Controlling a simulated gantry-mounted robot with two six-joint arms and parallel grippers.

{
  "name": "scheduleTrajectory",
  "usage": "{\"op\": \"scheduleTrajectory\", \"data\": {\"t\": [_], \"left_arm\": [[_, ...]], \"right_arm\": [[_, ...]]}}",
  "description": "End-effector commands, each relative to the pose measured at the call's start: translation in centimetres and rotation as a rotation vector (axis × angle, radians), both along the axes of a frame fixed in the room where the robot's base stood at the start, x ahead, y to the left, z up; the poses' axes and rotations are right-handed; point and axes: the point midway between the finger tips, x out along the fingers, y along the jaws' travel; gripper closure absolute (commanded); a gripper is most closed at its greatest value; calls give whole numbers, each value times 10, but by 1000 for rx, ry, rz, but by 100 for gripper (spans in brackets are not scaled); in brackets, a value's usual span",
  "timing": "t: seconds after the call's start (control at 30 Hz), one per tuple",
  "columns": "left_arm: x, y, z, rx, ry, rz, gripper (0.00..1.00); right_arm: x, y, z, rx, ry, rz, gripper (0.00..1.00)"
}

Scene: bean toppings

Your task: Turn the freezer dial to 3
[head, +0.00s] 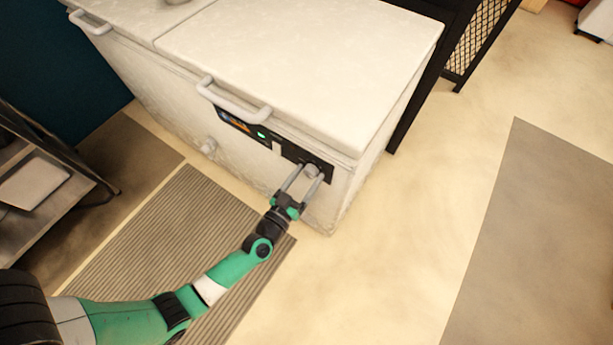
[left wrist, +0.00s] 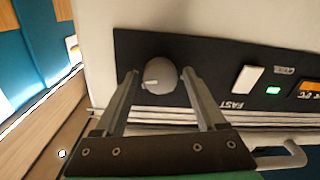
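The white chest freezer (head: 290,60) stands at the top middle of the head view, with a black control panel (head: 240,127) on its front. The round grey dial (left wrist: 161,77) sits near one end of the panel; its light pointer mark shows in the left wrist view, but the numbers cannot be read. My left gripper (head: 303,178) reaches the panel with its fingers on either side of the dial. In the left wrist view the fingers (left wrist: 158,85) are apart with the dial between their tips; whether they touch it is unclear. My right gripper is not in view.
The panel also carries a white switch (left wrist: 247,78), a lit green indicator (left wrist: 273,90) and an orange display (left wrist: 309,88). A lid handle (head: 234,101) juts out above the panel. A striped mat (head: 165,265) lies in front, and a metal shelf (head: 50,190) stands at left.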

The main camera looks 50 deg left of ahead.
Motion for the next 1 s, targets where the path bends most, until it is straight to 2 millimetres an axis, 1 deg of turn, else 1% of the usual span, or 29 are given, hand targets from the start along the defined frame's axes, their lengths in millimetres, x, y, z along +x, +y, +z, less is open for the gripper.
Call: {"op": "scheduleTrajectory", "data": {"t": [0.03, 0.17, 0.2, 0.27, 0.3, 0.37, 0.4, 0.57, 0.77, 1.0], "left_arm": [[0, 0, 0, 0, 0, 0, 38], [0, 0, 0, 0, 0, 0, 62], [0, 0, 0, 0, 0, 0, 69], [0, 0, 0, 0, 0, 0, 80], [0, 0, 0, 0, 0, 0, 87], [0, 0, 0, 0, 0, 0, 98], [0, 0, 0, 0, 0, 0, 100], [0, 0, 0, -7, -2, 0, 100], [0, 0, 0, -57, -14, 1, 100], [0, 0, 0, -202, -50, 1, 100]], "right_arm": [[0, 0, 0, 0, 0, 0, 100], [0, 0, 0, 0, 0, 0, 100], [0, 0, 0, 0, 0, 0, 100], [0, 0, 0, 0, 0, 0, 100], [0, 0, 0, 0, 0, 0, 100], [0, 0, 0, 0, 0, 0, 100], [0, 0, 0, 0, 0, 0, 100], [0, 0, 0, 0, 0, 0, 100], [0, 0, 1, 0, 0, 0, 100], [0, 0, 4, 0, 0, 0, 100]]}}
